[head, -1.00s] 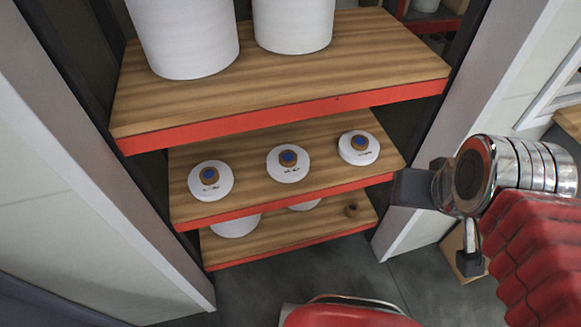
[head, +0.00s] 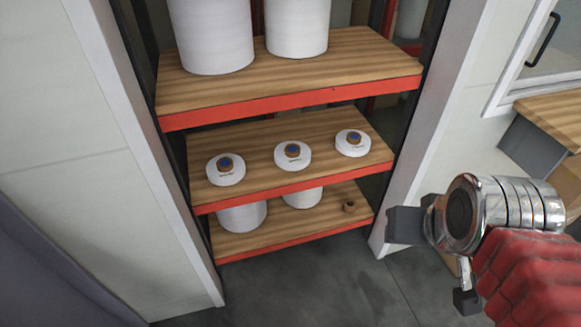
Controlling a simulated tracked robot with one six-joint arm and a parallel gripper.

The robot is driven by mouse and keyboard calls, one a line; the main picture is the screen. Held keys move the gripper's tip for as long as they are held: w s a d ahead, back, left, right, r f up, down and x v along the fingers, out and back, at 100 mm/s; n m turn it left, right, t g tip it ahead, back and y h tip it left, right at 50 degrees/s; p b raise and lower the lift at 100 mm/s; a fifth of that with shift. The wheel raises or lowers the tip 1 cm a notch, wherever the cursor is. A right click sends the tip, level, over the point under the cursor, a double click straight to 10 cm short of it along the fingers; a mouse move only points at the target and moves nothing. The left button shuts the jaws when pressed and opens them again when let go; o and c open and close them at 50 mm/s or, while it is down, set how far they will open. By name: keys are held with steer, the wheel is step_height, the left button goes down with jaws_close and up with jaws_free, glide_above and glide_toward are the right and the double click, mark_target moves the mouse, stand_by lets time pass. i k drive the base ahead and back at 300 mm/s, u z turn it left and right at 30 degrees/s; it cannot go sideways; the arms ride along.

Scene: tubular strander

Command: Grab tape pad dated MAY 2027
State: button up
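Three white round pads, each with a brown and blue hub on top, lie in a row on the middle wooden shelf (head: 265,180): a left pad (head: 214,177), a middle pad (head: 281,158) and a right pad (head: 343,147). Each has small dark print on its face, too small to read, so I cannot tell which says MAY 2027. My gripper (head: 435,264) is at the lower right, outside the shelf and well apart from the pads. Its two dark fingers are spread, with nothing visible between them.
The upper shelf (head: 290,83) holds large white cylinders (head: 297,28). Pale upright panels (head: 428,130) flank the shelves. A wooden-topped surface (head: 555,118) stands at the right. Grey floor in front is clear.

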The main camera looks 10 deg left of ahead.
mark_target(293, 153)
steer(key=k, duration=0.15)
steer(key=z, duration=1.35)
steer(key=i, duration=2.05)
steer(key=u, duration=0.5)
